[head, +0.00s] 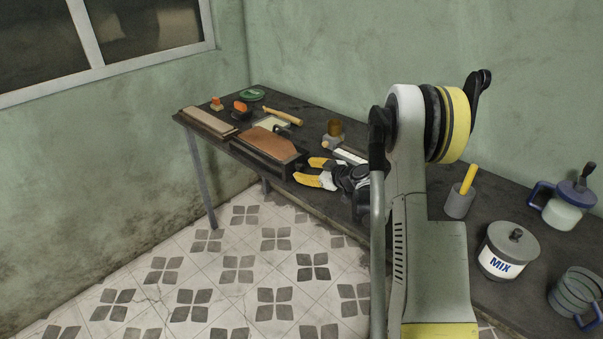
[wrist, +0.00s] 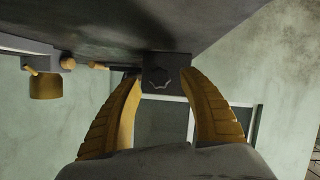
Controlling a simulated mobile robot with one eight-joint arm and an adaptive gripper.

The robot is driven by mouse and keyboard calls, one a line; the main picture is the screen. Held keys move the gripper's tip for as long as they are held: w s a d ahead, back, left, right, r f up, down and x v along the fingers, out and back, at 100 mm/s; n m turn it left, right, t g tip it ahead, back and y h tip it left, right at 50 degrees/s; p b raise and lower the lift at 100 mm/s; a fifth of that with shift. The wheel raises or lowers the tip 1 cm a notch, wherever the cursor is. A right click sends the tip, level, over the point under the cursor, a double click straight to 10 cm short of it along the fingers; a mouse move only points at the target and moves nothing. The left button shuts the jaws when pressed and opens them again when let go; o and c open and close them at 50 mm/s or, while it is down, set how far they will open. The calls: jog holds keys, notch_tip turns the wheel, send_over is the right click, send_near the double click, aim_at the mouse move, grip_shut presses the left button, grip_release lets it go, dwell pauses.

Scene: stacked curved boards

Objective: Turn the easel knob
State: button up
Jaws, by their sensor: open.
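A dark knob-like piece with an angular outline (wrist: 158,78) shows in the wrist view, on the end of a dark block. I take it for the easel knob. It appears between the tips of my gripper (wrist: 158,76), but I cannot tell whether they touch it. In the head view my gripper (head: 308,171) is open, its two yellow fingers pointing left at the near end of a dark stand (head: 287,169) that bears a brown curved board (head: 265,142). The knob cannot be made out in the head view.
The dark table (head: 310,124) runs along the wall. A flat board stack (head: 207,123), a wooden-handled tool (head: 283,116) and a brown-topped jar (head: 335,128) lie around the stand. A grey cup (head: 459,201) and a MIX pot (head: 508,252) stand at right. The tiled floor in front is clear.

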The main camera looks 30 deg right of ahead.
jog(key=shift+x, duration=1.25)
grip_shut()
jog(key=shift+a+b, duration=0.1)
jog(key=shift+b, duration=0.3)
jog(key=n+t+h+b, duration=0.1)
jog(key=n+h+b, duration=0.1)
jog(key=n, duration=0.1)
jog(key=shift+f+b, duration=0.1)
jog(key=shift+b, duration=0.2)
jog(key=shift+n+t+h+b, duration=0.6)
jog(key=shift+n+t+b, duration=0.2)
jog(key=shift+n, duration=0.9)
